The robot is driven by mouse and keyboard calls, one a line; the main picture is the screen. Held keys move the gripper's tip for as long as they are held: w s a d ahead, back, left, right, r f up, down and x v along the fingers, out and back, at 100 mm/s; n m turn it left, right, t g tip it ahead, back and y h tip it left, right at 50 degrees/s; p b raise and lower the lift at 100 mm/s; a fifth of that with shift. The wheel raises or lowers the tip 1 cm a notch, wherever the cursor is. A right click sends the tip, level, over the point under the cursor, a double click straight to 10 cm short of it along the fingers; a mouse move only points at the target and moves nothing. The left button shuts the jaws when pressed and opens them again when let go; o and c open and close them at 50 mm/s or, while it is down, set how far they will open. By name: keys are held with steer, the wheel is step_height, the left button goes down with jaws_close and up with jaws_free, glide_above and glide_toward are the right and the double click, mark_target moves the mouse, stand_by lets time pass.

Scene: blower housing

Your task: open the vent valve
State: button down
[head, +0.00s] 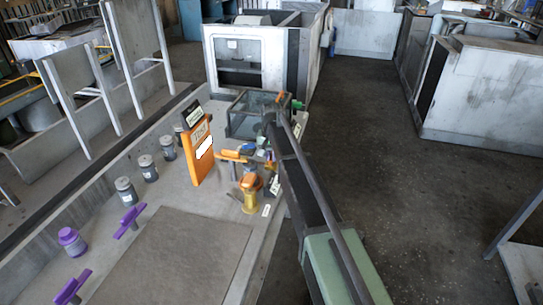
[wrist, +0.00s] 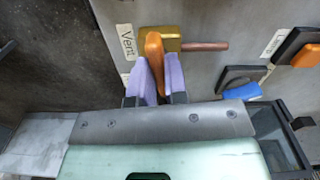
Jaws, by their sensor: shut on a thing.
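In the wrist view the vent valve has a brass body (wrist: 186,39) with a copper pipe (wrist: 205,46) running off to the right. Its orange handle (wrist: 154,50) points down the picture, across the line of the pipe. A white label (wrist: 127,42) reading "Vent" is on the panel to its left. My gripper (wrist: 158,78) has its two purple fingers on either side of the orange handle and is shut on it. The fingers hide the handle's sides. In the head view my arm reaches over the bench's right edge, and I cannot clearly make out the valve there.
Right of the valve, the panel has a "Lamp" label (wrist: 279,42), a dark switch with an orange part (wrist: 306,56) and a blue part (wrist: 243,92). In the head view an orange sign (head: 198,150), jars (head: 128,192) and purple-handled parts (head: 131,220) stand on the bench.

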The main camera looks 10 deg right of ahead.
steer(key=n, duration=1)
steer(key=shift+n, duration=2.2)
steer(key=c, duration=1.1)
jaws_free()
steer(key=shift+c, duration=0.2)
